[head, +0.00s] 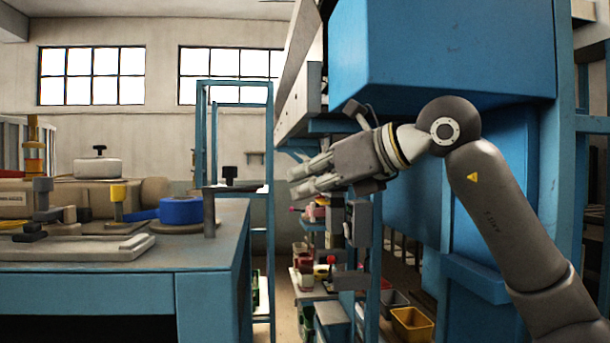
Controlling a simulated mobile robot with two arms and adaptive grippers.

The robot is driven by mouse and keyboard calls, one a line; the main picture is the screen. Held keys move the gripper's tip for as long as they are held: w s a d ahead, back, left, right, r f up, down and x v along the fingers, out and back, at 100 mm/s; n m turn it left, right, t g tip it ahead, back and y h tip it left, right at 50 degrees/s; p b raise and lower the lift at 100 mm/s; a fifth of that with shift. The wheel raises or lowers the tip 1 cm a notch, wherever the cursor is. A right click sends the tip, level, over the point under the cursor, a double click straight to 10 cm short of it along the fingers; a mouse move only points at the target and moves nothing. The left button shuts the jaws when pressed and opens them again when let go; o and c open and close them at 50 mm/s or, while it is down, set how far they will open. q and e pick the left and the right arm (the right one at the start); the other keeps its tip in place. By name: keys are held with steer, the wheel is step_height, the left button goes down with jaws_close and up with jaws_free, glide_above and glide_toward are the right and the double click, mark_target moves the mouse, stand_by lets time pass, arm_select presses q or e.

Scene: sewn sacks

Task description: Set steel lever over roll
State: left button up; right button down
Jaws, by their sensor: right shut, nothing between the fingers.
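A blue roll (181,210) lies flat on a round base on the blue workbench at left. Just right of it stands a grey post (209,214) with a flat bar reaching right from its top; this looks like the steel lever, but I cannot tell for sure. The bar points away from the roll and does not lie over it. My right gripper (300,182) is shut and empty, in the air right of the bench and apart from the lever and roll, with its fingers pointing left. My left gripper is not in view.
The blue workbench (100,290) also carries a yellow-topped post (118,199), a grey plate (85,248) and a long tan machine body. A large blue cabinet (445,45) stands close behind my right arm. Shelves with coloured bins (412,323) stand below and behind it.

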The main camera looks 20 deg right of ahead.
steer(key=r+p+x, duration=0.1)
steer(key=p+x, duration=0.3)
steer(key=x, duration=0.6)
steer(key=shift+w+a, duration=0.3)
steer(key=shift+w, duration=0.1)
steer(key=shift+d, duration=0.1)
steer(key=shift+w+n+g+y+p, duration=0.25)
steer(key=shift+n+g+y+p, duration=0.05)
steer(key=shift+y, duration=0.1)
